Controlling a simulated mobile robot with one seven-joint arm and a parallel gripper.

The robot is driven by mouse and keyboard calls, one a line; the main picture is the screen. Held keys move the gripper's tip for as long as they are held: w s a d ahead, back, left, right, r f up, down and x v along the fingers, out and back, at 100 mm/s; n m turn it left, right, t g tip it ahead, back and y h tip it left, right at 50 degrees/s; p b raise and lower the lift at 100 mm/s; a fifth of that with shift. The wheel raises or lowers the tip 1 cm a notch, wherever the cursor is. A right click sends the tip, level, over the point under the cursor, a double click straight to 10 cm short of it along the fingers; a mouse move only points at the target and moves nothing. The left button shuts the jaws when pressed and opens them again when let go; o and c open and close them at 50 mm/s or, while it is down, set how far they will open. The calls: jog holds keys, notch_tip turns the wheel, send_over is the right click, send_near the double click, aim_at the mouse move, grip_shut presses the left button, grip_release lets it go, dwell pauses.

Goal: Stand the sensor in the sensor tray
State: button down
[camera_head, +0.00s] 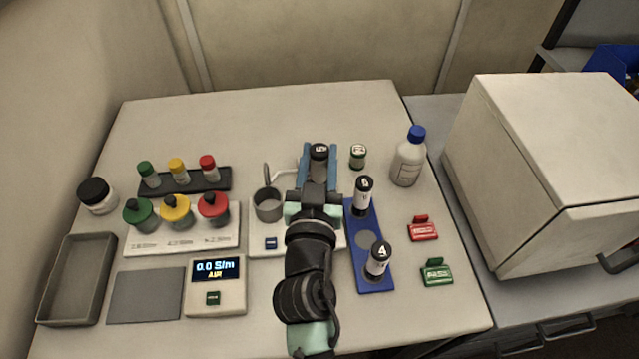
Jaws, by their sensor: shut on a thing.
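My gripper (319,160) is at the back middle of the table, with its two blue fingers either side of a black-topped cylinder (319,151) whose top mark looks like a 5. The gripper is shut on this cylinder, and its lower part is mostly hidden. Two similar upright cylinders, marked 6 (363,194) and 4 (377,261), stand in a blue tray (375,285) to the right of my arm. A bare round grey spot (366,239) shows between them. No label naming a sensor or sensor tray can be read; the blue tray holds the matching cylinders.
A small green-and-white jar (358,157) stands just right of the gripper, and a blue-capped bottle (409,157) farther right. A grey cup (267,205) on a white stand is left of my arm. A meter (216,285) reads 0.0 S/m AIR. An empty grey tray (76,279) lies far left.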

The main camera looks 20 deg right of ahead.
aim_at(320, 178)
jog(key=shift+f+b, duration=1.1)
jog(key=shift+f, duration=1.4)
jog(key=shift+f+b, duration=0.25)
jog(key=shift+b, duration=0.05)
jog(key=c, duration=0.5)
grip_release()
jog(key=shift+r+p, duration=0.1)
jog(key=shift+p, duration=0.25)
jog(key=b+v, duration=0.1)
jog(key=v, duration=0.3)
jog(key=b+v, duration=0.2)
jog(key=v, duration=0.2)
jog(key=f+b+v, duration=0.1)
jog(key=b+v, duration=0.1)
jog(key=v, duration=0.2)
jog(key=shift+a, duration=0.1)
jog(key=shift+s+a+r+b, duration=0.15)
jog(key=shift+s+a+b, duration=0.05)
jog(key=shift+s+b, duration=0.2)
